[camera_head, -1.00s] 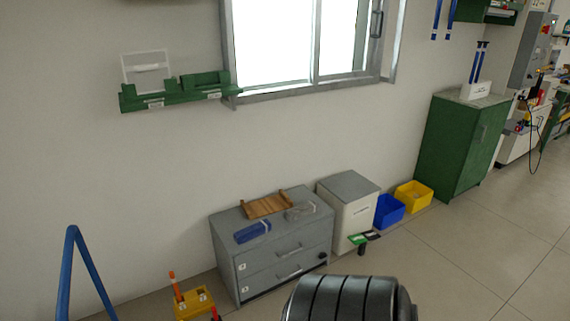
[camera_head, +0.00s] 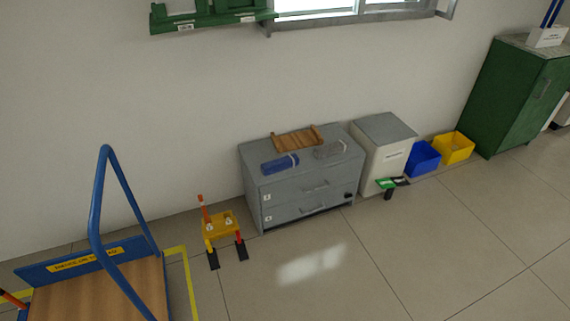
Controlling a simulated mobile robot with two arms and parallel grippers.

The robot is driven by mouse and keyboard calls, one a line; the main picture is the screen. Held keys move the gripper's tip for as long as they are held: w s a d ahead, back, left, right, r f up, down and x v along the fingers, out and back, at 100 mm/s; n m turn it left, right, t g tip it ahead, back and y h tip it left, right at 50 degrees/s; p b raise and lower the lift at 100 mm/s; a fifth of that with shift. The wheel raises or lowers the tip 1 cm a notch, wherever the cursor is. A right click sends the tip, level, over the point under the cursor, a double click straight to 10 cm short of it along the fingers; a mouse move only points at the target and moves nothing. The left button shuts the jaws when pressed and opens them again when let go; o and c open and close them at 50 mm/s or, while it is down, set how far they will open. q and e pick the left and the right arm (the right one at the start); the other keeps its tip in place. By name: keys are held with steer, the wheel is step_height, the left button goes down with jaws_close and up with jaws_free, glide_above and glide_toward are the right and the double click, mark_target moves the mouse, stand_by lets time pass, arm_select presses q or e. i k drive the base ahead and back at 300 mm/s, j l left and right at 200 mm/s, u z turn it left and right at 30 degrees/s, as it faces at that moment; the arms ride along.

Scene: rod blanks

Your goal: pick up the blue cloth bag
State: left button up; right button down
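A small blue bundle (camera_head: 278,165), which looks like the blue cloth bag, lies on top of the grey drawer cabinet (camera_head: 307,184) near its front left edge. A pale band shows at its right end. It is too small to make out the fabric. Neither of my grippers is in view.
On the cabinet are a wooden rack (camera_head: 297,139) and a clear grey item (camera_head: 331,149). A white cabinet (camera_head: 383,155), a blue bin (camera_head: 423,158) and a yellow bin (camera_head: 455,147) stand right. A yellow stand (camera_head: 220,225) and blue trolley (camera_head: 105,252) stand left. Floor in front is clear.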

mark_target(280, 164)
steer(key=i+l+u, duration=0.15)
steer(key=u, duration=0.25)
steer(key=i+l+u, duration=0.2)
steer(key=u, duration=0.2)
